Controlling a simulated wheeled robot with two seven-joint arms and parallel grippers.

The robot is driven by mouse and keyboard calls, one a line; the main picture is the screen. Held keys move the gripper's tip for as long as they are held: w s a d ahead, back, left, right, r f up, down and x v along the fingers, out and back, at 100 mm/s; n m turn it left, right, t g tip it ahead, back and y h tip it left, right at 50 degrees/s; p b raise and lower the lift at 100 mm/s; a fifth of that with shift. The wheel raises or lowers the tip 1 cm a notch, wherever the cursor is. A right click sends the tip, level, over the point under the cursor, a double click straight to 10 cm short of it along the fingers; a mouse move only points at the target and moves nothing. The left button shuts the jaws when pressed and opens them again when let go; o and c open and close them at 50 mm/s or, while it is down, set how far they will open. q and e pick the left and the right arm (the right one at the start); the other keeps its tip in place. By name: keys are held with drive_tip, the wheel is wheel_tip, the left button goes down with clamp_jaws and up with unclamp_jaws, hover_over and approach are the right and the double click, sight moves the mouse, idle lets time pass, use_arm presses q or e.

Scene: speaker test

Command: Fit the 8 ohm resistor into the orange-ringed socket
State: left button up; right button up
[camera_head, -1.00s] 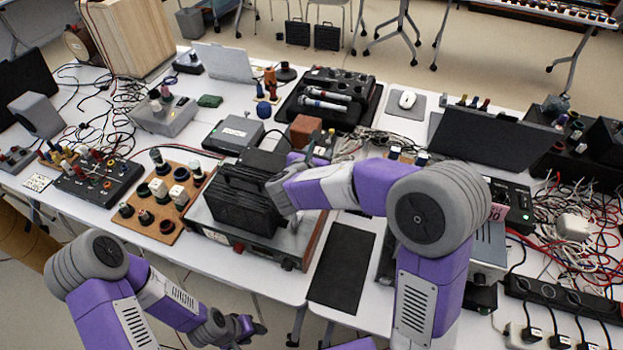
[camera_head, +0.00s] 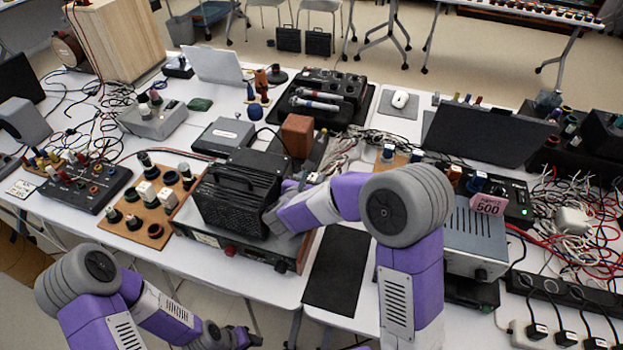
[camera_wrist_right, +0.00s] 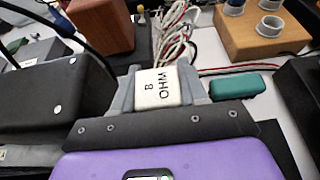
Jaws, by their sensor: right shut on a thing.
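My right gripper (camera_head: 300,183) is shut on the 8 ohm resistor (camera_wrist_right: 158,87), a white block lettered "8 OHM" in the right wrist view. The block is upright between the grey fingers, right of the black speaker-like box (camera_head: 237,200). In the head view the resistor is small and hard to make out. A wooden board (camera_head: 187,212) at the left holds several dark-ringed sockets and white blocks. I cannot pick out an orange-ringed socket with certainty. My left gripper (camera_head: 243,338) hangs low at the near edge, apart from the table things; its opening is unclear.
A brown block (camera_head: 297,136) stands beyond my right gripper. A green block (camera_wrist_right: 238,86) and cables lie near it in the right wrist view. A dark panel with sockets (camera_head: 88,189) is at the far left. A black mat (camera_head: 338,268) lies clear in front.

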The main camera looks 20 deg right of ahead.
drive_tip(key=shift+f+b, duration=0.3)
drive_tip(key=shift+f, duration=0.05)
drive_tip(key=o, duration=1.1)
drive_tip(key=shift+r, duration=0.1)
drive_tip(key=shift+r+p, duration=0.35)
drive_tip(key=shift+p, duration=0.1)
drive_tip(key=p+v, duration=0.2)
drive_tip(key=v, duration=1)
drive_tip(key=shift+f, duration=0.1)
